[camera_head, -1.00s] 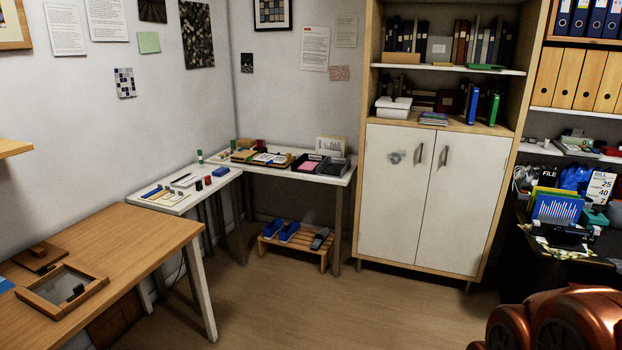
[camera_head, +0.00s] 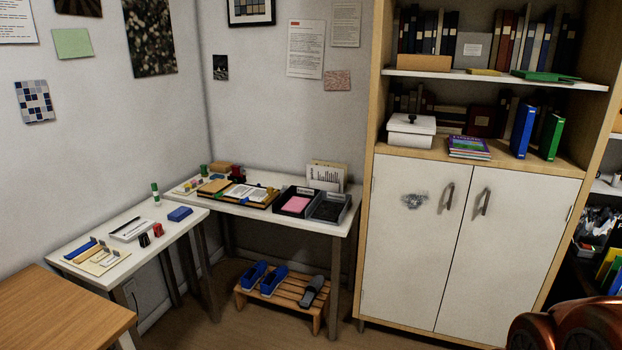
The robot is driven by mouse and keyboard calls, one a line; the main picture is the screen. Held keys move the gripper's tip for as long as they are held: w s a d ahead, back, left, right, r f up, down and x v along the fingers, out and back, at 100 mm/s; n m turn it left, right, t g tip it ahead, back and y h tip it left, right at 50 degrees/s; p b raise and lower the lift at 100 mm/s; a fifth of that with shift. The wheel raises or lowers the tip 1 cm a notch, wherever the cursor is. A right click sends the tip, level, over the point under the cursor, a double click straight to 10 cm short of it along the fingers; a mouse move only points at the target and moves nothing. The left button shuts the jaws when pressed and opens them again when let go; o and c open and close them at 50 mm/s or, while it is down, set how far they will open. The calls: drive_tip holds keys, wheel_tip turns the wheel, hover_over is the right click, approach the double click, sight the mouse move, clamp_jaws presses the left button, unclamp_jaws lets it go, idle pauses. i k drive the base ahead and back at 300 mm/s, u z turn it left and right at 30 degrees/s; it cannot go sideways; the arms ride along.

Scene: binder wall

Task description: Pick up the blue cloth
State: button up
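I cannot identify the blue cloth with certainty. A small flat blue piece (camera_head: 180,213) lies on the white side table (camera_head: 190,228), near its right corner; I cannot tell whether it is folded cloth or a solid pad. My gripper's fingers are not in view. Only a copper-coloured rounded part of my own arm shows at the bottom right corner.
A second white table (camera_head: 330,221) holds black trays (camera_head: 298,201) and an open binder. Blue shoes (camera_head: 272,280) sit on a low wooden rack (camera_head: 302,304). A white-doored cabinet (camera_head: 410,245) stands right. A wooden desk (camera_head: 65,310) fills the lower left. Some floor shows between.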

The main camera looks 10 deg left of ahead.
sight(181, 213)
drive_tip(key=u, duration=0.1)
drive_tip(key=i, duration=1.75)
drive_tip(key=u, duration=0.8)
drive_tip(key=i, duration=1.35)
drive_tip(key=u, duration=1.75)
drive_tip(key=i, duration=1)
drive_tip(key=u, duration=0.55)
